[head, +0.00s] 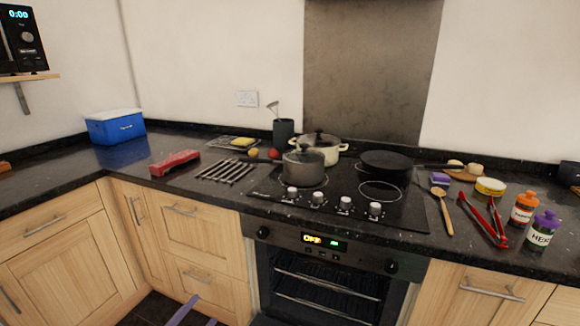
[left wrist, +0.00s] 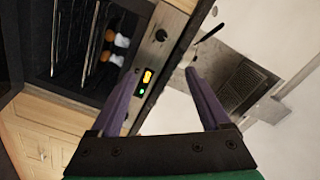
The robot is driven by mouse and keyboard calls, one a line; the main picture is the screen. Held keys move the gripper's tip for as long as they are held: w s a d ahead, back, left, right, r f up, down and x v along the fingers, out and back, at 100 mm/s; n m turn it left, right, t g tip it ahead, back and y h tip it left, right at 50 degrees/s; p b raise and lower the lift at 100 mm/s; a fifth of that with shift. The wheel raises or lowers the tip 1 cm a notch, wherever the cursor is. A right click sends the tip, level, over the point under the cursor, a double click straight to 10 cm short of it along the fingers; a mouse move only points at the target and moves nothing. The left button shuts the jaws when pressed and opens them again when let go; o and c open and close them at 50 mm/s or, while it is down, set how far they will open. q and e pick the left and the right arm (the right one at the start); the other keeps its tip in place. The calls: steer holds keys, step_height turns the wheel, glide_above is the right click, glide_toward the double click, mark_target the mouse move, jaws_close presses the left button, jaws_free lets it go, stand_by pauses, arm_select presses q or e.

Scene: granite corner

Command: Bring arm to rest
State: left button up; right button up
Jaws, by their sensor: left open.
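My left gripper (head: 202,310) shows only as purple fingertips at the bottom edge of the head view, low in front of the wooden cabinets and left of the oven (head: 325,285). In the left wrist view its two purple fingers (left wrist: 163,72) stand apart with nothing between them. The oven's lit display and control panel (left wrist: 146,82) show behind the fingers there. My right gripper is not in view.
The oven's inside and racks (head: 330,283) are exposed. The counter above holds a grey pot (head: 303,167), a cream pot (head: 328,148), a black pan (head: 386,166), red tongs (head: 483,219) and a blue cooler box (head: 115,128). The counter's front edge overhangs the cabinets.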

arm_select(q)
steer(key=s+a+f+n+g+y+p, duration=0.1)
steer(key=s+a+f+n+g+y, duration=0.15)
steer(key=f, duration=0.65)
steer(key=s+a+f+n+g+y, duration=0.1)
steer(key=s+a+f+n+g, duration=0.2)
steer(key=f, duration=0.5)
steer(key=s+a+f+n+g+y+p, duration=0.1)
steer(key=s+f+n+y, duration=0.2)
steer(key=f, duration=0.6)
steer(key=s+f+n+g, duration=0.1)
steer(key=s+f+g, duration=0.2)
steer(key=s, duration=0.6)
steer(key=s+d+f+n+g+p, duration=0.1)
steer(key=s+f+n+g, duration=0.1)
steer(key=s+f, duration=0.5)
steer(key=s+d+f+n+g, duration=0.1)
steer(key=s+f+g, duration=0.3)
steer(key=s, duration=0.8)
steer(key=shift+s+f+n+p, duration=0.25)
steer(key=shift+f+n+p, duration=0.15)
steer(key=shift+f+n, duration=0.15)
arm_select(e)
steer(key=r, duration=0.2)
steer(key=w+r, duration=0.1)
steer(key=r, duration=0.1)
